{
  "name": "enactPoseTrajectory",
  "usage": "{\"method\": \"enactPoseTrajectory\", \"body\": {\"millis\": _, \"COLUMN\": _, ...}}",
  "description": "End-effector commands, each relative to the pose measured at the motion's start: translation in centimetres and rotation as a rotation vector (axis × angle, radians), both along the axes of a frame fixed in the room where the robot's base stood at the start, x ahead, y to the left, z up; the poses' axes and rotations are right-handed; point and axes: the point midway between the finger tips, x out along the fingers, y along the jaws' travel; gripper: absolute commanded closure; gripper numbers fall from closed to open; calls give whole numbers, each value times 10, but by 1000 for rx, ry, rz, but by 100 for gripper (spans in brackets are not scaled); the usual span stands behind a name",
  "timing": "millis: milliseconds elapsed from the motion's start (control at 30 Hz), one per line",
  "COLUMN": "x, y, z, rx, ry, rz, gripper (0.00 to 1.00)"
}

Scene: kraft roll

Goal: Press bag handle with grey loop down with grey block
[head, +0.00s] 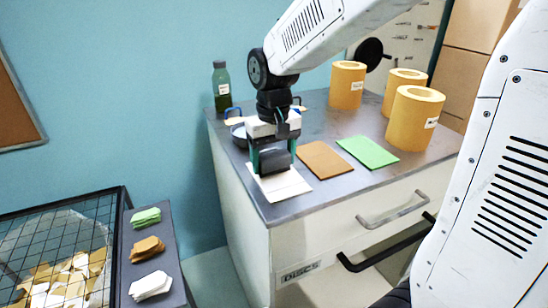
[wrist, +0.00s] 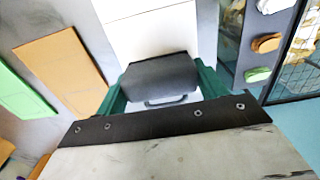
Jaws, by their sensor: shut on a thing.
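My gripper (head: 273,163) has its two green fingers shut on the dark grey block (head: 276,160), low over the near left part of the counter. The block also shows between the fingers in the wrist view (wrist: 160,78). A white flat paper bag (head: 284,187) lies under and around the block; it also shows in the wrist view (wrist: 152,36). A thin grey loop (wrist: 166,101) shows at the block's edge in the wrist view. Whether the block touches the bag, I cannot tell. The block hides the paper beneath it.
A brown sheet (head: 325,160) and a green sheet (head: 367,152) lie to the right on the counter (head: 330,197). Several kraft rolls (head: 414,118) stand behind. A wire bin (head: 62,240) stands lower left.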

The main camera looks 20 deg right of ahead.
Motion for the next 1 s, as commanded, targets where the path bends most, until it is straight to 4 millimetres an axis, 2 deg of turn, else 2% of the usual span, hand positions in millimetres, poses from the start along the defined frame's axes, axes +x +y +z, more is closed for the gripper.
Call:
{"method": "enactPoseTrajectory", "body": {"millis": 500, "x": -2, "y": 0, "z": -2, "rx": 0, "ry": 7, "rz": 0, "gripper": 55}}
{"method": "enactPoseTrajectory", "body": {"millis": 1000, "x": 0, "y": 0, "z": 39, "rx": 0, "ry": 1, "rz": 0, "gripper": 55}}
